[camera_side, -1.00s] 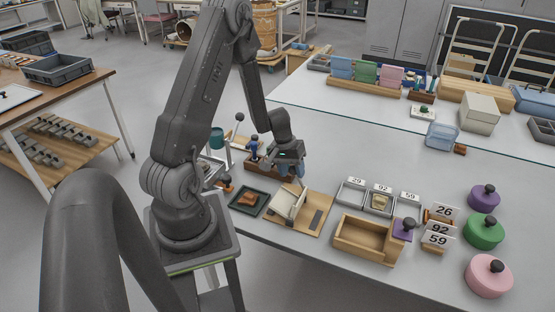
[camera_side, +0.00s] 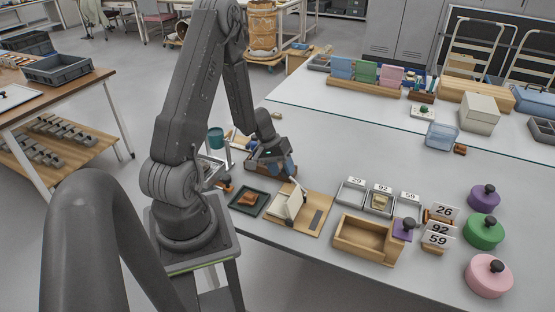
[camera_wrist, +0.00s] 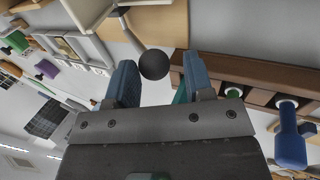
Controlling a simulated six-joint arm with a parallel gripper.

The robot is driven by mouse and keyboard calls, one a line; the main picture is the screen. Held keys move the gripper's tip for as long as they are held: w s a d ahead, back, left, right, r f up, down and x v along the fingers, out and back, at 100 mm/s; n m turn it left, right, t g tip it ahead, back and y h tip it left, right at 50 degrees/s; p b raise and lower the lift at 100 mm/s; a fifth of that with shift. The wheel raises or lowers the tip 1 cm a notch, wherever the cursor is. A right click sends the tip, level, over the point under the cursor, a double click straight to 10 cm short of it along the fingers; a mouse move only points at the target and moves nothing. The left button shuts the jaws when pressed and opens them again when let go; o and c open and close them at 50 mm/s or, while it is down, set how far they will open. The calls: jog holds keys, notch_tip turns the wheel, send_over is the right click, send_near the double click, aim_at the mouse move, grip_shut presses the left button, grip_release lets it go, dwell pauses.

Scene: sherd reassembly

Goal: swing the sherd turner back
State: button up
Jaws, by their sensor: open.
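The sherd turner is a wooden board (camera_side: 312,222) with a cream hinged leaf (camera_side: 293,204), which stands steeply tilted in the side view. In the wrist view the leaf (camera_wrist: 88,14) is at the top, with a thin grey rod ending in a black ball knob (camera_wrist: 154,64). My gripper (camera_side: 283,170) is just behind the turner, over the tool rack side. Its blue fingers are apart in the wrist view (camera_wrist: 160,85), and the knob shows in the gap between them. I cannot tell whether they touch it. The knob is hidden in the side view.
A brown rack (camera_wrist: 250,75) with a blue-handled tool (camera_wrist: 290,145) lies close beside the fingers. A dark tray (camera_side: 263,207) with a brown piece is left of the turner. An open wooden box (camera_side: 345,240) and numbered trays (camera_side: 350,194) stand right. Bare table lies behind these trays.

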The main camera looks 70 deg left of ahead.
jog(key=shift+v, duration=1.65)
jog(key=w+d+r+m+y, duration=0.1)
jog(key=w+d+r+m, duration=0.15)
jog(key=d+r, duration=0.5)
jog(key=w+d+r+m, duration=0.1)
jog(key=d+r+m, duration=0.2)
jog(key=d+r, duration=0.45)
jog(key=s+d+r+m+t+y, duration=0.2)
jog(key=s+d+r+m, duration=0.1)
jog(key=s+d+r, duration=0.8)
jog(key=shift+s, duration=0.3)
